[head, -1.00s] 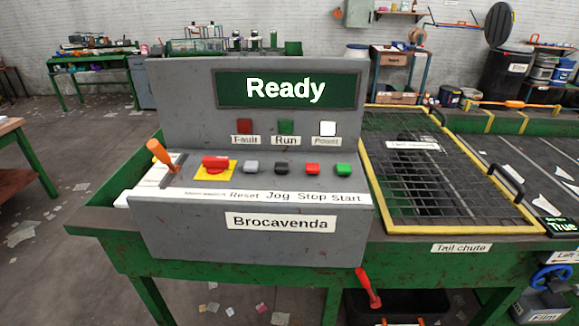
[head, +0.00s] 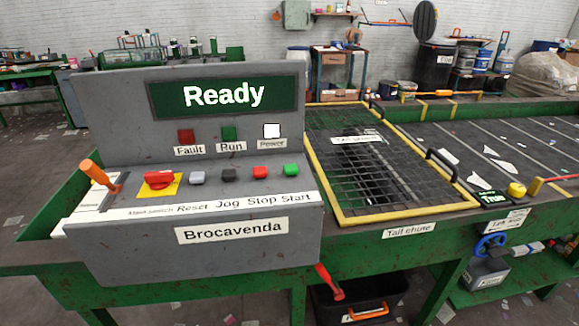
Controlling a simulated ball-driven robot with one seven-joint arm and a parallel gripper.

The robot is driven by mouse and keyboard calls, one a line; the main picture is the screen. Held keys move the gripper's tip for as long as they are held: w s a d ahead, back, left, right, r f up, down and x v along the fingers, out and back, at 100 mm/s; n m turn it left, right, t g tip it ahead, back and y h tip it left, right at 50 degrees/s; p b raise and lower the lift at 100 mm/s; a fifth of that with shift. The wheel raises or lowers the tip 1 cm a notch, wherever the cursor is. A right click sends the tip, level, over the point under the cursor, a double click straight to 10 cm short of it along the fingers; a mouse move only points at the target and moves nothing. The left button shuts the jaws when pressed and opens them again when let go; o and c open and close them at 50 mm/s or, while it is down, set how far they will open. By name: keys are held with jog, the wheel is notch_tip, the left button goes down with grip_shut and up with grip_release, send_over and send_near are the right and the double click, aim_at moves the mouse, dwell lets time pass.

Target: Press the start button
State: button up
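The grey control panel (head: 120,225) labelled Brocavenda stands on the left of the green table frame. Its green start button (head: 291,170) is the rightmost in the row, above the word Start. A red stop button (head: 260,172), a dark jog button (head: 229,174) and a grey reset button (head: 197,177) sit to its left. A red switch on a yellow plate (head: 160,181) is farther left. The display (head: 223,96) reads Ready. The power lamp (head: 271,131) is white; the fault lamp (head: 186,136) and run lamp (head: 229,133) look dim. My gripper is not in view.
An orange-handled lever (head: 97,173) rises at the panel's left end. A yellow-framed mesh guard (head: 395,212) over the tail chute lies right of the panel, with the dark belt (head: 480,140) beyond. A red lever (head: 328,282) sticks out below the panel's right side.

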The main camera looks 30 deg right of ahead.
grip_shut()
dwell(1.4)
